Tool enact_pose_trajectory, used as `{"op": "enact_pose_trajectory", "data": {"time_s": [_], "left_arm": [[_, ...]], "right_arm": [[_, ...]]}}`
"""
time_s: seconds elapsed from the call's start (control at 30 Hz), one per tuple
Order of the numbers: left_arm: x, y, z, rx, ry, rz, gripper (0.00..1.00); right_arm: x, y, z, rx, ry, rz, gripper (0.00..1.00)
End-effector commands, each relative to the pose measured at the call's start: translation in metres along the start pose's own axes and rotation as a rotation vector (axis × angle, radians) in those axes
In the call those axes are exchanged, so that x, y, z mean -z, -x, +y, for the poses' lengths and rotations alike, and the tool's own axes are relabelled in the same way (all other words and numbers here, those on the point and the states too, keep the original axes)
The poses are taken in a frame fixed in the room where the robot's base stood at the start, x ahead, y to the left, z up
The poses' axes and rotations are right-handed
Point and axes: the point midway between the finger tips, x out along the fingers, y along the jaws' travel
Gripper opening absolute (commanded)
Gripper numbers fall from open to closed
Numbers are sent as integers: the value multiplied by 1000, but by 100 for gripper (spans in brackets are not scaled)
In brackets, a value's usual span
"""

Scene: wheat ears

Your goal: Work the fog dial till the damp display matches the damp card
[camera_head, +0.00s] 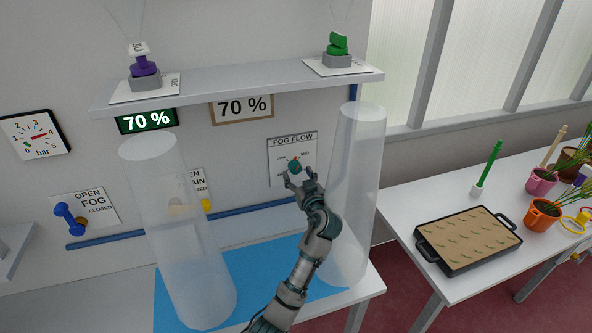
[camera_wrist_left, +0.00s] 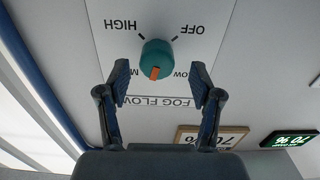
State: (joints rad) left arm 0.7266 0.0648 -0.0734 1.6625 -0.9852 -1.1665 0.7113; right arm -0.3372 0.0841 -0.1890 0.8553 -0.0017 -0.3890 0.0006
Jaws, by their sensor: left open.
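The teal fog dial (camera_head: 295,166) sits on the FOG FLOW panel (camera_head: 307,144). In the wrist view, upside down, the dial (camera_wrist_left: 157,54) has an orange pointer aimed at the picture's bottom, between the M-label and LOW. My left gripper (camera_head: 301,181) is open at the dial; in the wrist view its fingers (camera_wrist_left: 158,88) stand apart on either side, just short of the knob, with no clear contact. The damp display (camera_head: 147,120), lit white on green, reads 70 %. The damp card (camera_head: 241,108), brown-framed, also reads 70 %. My right gripper is not in view.
Two clear tubes (camera_head: 362,190) (camera_head: 185,240) stand on the bench beside my arm, under a shelf (camera_head: 240,86). A blue OPEN FOG lever (camera_head: 68,220) and a pressure gauge (camera_head: 35,135) are at left. A right-hand table (camera_head: 450,195) holds a tray (camera_head: 420,242) and pots.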

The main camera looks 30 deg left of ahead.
Motion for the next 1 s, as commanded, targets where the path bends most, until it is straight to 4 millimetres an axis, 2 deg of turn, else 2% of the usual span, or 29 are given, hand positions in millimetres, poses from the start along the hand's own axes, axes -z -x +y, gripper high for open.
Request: {"op": "enact_pose_trajectory", "data": {"time_s": [0.1,0.2,0.5,0.53,0.57,0.77,0.97,1.0], "left_arm": [[1,-15,1,0,-1,2,65],[1,-21,1,0,-2,3,65],[0,-25,0,0,0,0,65],[0,-25,0,0,0,0,63],[0,-25,0,0,0,0,55],[0,-26,0,-1,0,0,5],[-1,-26,1,0,10,0,5],[-2,-26,1,0,21,0,5]], "right_arm": [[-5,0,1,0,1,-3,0],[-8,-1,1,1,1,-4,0],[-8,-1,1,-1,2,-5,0],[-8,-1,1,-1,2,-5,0],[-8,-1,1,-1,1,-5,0],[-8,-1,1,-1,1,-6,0],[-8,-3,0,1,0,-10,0],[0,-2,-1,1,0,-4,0]]}}
